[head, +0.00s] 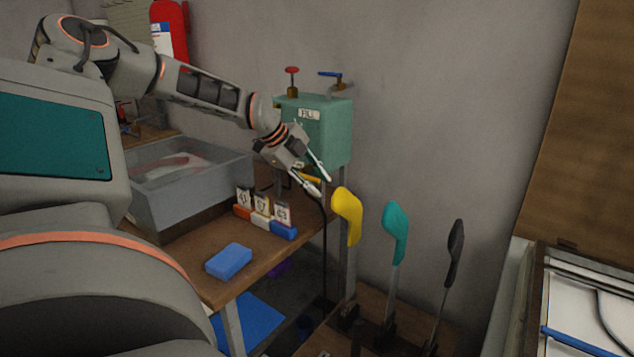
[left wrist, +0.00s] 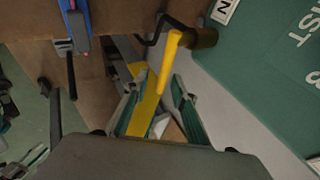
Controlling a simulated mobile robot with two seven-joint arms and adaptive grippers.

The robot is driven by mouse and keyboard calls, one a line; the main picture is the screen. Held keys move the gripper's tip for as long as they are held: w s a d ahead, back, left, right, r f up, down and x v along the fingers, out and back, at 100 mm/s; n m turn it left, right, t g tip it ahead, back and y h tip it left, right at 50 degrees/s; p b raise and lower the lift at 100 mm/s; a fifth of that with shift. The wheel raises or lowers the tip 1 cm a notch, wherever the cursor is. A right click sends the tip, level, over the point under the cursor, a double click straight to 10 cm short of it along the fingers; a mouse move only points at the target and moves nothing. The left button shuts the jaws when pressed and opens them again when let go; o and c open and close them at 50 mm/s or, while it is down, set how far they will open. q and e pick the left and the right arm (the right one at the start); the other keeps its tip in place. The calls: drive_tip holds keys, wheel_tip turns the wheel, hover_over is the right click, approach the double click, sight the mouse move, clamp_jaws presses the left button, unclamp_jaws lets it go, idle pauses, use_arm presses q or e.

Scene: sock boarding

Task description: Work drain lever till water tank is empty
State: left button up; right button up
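The green water tank (head: 322,128) is fixed near the wall, with a label on its front. A yellow drain lever (head: 308,177) sticks out below it; it also shows in the left wrist view (left wrist: 168,66), fixed to a brass valve. My left gripper (head: 321,184) is at the lever, just under the tank. In the left wrist view its fingers (left wrist: 156,100) are spread apart, and the lever's free end lies between them in the picture. I cannot tell whether a finger touches it. The water level is not visible. My right gripper is out of view.
A grey basin (head: 185,190) and a blue block (head: 229,261) are on the wooden bench. Numbered tags (head: 262,207) stand near its edge. Yellow (head: 347,210), teal (head: 396,230) and black (head: 455,250) foot forms stand close to the right of the gripper.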

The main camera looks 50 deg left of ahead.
use_arm(q)
drive_tip(key=shift+r, duration=0.1)
drive_tip(key=v, duration=1.1)
drive_tip(key=shift+s+r, duration=0.3)
drive_tip(key=shift+a, duration=0.1)
idle(0.3)
